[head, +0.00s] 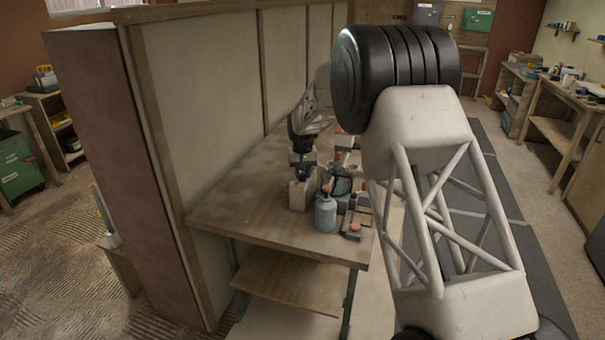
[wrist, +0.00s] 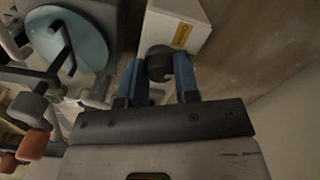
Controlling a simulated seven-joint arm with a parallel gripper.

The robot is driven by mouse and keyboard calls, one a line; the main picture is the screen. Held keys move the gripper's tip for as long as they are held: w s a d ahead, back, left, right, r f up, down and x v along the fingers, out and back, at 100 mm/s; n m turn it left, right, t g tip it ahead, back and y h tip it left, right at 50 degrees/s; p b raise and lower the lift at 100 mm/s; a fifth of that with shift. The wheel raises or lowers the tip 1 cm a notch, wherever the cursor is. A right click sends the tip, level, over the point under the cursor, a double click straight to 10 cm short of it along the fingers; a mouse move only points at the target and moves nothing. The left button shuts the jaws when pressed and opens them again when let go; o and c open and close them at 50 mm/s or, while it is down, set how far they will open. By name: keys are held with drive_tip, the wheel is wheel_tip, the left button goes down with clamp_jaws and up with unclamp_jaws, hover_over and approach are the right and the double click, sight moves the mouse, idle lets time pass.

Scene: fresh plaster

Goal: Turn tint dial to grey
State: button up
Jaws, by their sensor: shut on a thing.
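The tint dial (wrist: 160,66) is a dark round knob on the face of a pale box with a yellow label. My gripper (wrist: 158,72) has its two blue fingers shut on the dial, one on each side, in the wrist view. The pale box (wrist: 178,24) also shows in the head view (head: 298,196), on the wooden table below my gripper (head: 301,172). The dial itself is hidden in the head view. I cannot read the label or tell which tint the dial points to.
A blue-grey bottle with an orange top (head: 326,211) stands right of the box on the wooden table (head: 240,215). Several dark and orange-tipped parts crowd that side. A panelled wall (head: 205,85) runs along the table's back. The table's front left is clear.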

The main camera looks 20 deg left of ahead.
sight(303, 174)
drive_tip(key=shift+m, duration=1.3)
drive_tip(key=o, duration=0.9)
drive_tip(key=shift+r, duration=3.95)
